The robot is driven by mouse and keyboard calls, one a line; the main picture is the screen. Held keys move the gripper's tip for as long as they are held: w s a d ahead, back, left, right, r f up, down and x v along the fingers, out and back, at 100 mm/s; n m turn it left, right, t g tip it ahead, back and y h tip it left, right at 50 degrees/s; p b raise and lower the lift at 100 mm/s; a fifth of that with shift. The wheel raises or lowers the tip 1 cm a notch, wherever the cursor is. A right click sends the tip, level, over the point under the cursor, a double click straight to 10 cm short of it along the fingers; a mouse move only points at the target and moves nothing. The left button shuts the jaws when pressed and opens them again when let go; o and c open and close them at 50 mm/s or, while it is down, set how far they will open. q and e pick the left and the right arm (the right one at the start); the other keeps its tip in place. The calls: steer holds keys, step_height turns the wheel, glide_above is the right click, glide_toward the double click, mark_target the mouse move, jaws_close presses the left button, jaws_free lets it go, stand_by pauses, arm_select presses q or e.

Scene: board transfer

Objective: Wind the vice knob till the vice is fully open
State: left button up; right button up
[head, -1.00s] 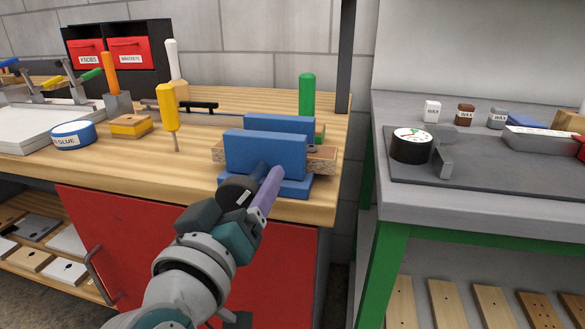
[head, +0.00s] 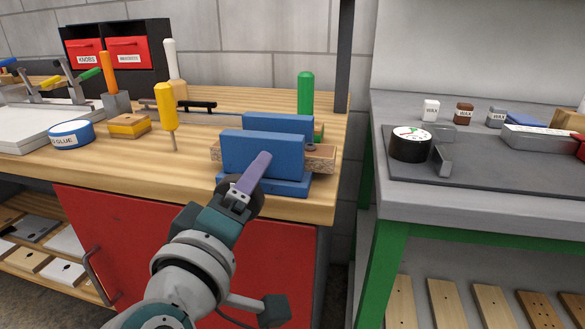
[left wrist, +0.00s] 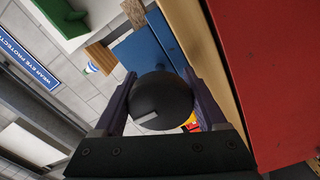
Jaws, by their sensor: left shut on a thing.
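The blue vice sits near the right end of the wooden bench, with its front jaw (head: 238,153) toward me and its back jaw (head: 280,122) behind. A wooden board (head: 320,157) shows between the jaws, mostly hidden by the front jaw. The round black vice knob (head: 228,183) is at the vice's front, partly hidden by my left gripper (head: 256,172). In the left wrist view, the dark knob (left wrist: 165,95) with a pale mark fills the space between the two purple fingers of the left gripper (left wrist: 160,75), which is shut on it. My right gripper is not in view.
A yellow-handled tool (head: 166,108) stands left of the vice, and a green-handled one (head: 305,95) behind it. A blue glue tape roll (head: 71,134) and a yellow-topped block (head: 129,126) lie farther left. A red cabinet front (head: 150,245) is below. A grey bench (head: 480,205) stands right.

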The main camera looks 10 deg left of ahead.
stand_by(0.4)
arm_select(q)
steer(key=o, duration=1.3)
steer(key=shift+s, duration=0.55)
steer(key=s+p, duration=0.1)
steer(key=s, duration=0.8)
steer(key=shift+a, duration=0.15)
steer(key=shift+w, duration=0.1)
